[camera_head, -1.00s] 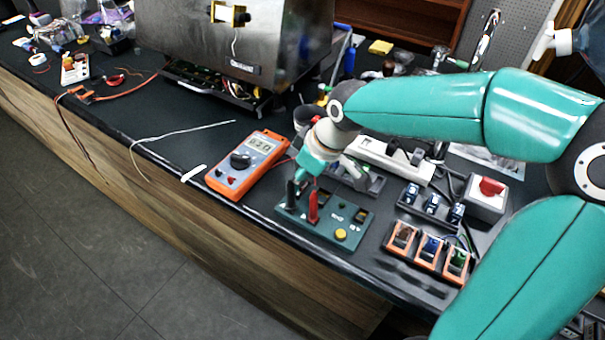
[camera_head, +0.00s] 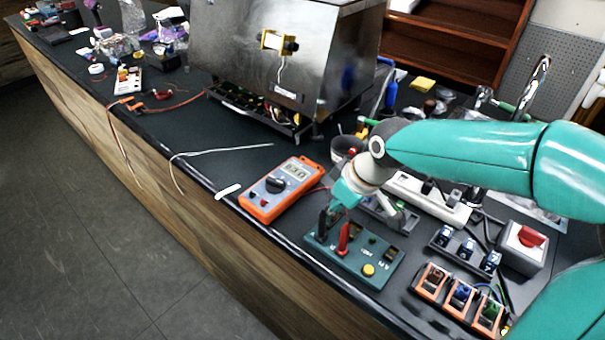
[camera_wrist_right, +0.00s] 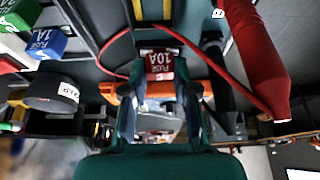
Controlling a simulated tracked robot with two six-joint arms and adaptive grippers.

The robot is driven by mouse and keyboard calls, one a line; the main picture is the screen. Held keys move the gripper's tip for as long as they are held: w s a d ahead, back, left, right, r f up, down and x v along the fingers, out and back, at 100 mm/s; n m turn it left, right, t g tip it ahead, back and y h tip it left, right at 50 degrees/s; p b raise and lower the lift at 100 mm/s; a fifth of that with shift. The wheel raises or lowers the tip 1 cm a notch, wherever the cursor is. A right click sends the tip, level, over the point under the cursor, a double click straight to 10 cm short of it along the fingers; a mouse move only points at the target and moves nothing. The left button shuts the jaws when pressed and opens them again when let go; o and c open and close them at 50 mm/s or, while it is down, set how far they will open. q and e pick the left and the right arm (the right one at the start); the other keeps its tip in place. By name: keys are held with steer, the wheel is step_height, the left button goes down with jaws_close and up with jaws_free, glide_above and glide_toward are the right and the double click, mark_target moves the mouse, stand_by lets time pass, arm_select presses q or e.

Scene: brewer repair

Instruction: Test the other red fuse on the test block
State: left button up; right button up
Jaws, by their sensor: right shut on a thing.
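My right gripper (camera_head: 340,207) is at the back left of the green test block (camera_head: 345,260), close to the black probe (camera_head: 323,223) and the red probe (camera_head: 343,238). In the right wrist view, the gripper (camera_wrist_right: 160,88) is shut on a red fuse marked 10A (camera_wrist_right: 159,65). The fuse is hidden in the head view, and I cannot tell whether it is seated in the block. The orange multimeter (camera_head: 266,206) lies left of the block with its display lit; its digits are too small to read surely. My left gripper is not in view.
The steel brewer (camera_head: 240,60) stands behind. Blue (camera_wrist_right: 47,43) and green (camera_wrist_right: 20,14) fuses show in the wrist view.

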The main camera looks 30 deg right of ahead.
steer(key=shift+r, duration=0.1)
stand_by(0.6)
steer(key=shift+r+p, duration=1.9)
steer(key=shift+r, duration=0.55)
